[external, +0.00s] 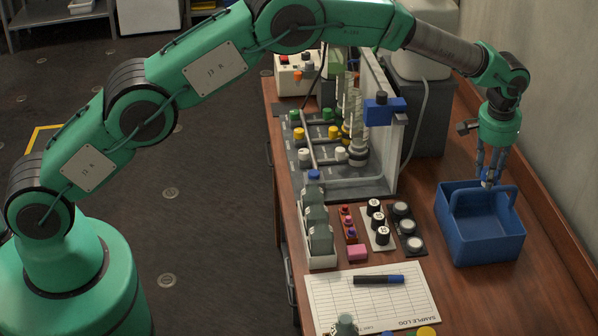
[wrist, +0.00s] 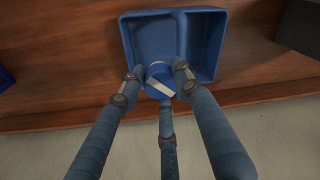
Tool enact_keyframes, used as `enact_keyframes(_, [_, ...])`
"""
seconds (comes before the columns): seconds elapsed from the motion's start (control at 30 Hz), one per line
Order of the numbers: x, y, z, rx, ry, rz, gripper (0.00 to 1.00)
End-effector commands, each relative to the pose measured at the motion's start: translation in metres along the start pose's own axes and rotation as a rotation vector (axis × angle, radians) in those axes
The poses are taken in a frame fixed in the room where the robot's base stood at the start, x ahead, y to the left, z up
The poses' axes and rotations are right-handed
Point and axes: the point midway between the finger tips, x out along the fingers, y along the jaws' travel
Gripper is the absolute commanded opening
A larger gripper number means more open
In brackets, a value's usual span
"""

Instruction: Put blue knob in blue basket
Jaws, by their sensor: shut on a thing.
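The blue basket (external: 480,240) stands on the wooden bench at the right, with its handle upright across it. It also shows at the top of the wrist view (wrist: 207,72), with its inside facing the camera. My gripper (external: 488,180) points down above the basket's back part near the handle. Its fingers are shut on the blue knob (wrist: 158,80), which has a pale bar across its face. The knob also shows in the external view (external: 488,174) as a small blue and white piece between the fingertips. I cannot tell whether it touches the basket.
Left of the basket lie a sample log sheet (external: 385,300) with a marker (external: 379,279), a pink block (external: 357,253) and a rack of bottles (external: 318,262). A valve panel (external: 340,178) stands behind them. The wall is close on the right.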

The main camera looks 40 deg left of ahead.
Motion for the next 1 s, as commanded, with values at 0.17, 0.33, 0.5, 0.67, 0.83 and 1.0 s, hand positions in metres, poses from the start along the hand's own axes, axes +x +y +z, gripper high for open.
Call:
enact_keyframes(0.17, [0.023,0.0,0.002,-0.002,0.0,0.0,0.11])
enact_keyframes(0.33, [0.029,0.0,0.003,-0.003,0.001,0.0,0.11])
enact_keyframes(0.5, [0.029,-0.001,0.003,-0.003,0.001,0.0,0.11])
enact_keyframes(0.67, [0.03,-0.001,0.003,-0.003,0.0,0.0,0.11])
enact_keyframes(0.83, [0.042,-0.001,0.004,-0.003,0.0,0.0,0.11])
enact_keyframes(1.0, [0.069,-0.001,0.008,-0.004,-0.001,-0.001,0.11])
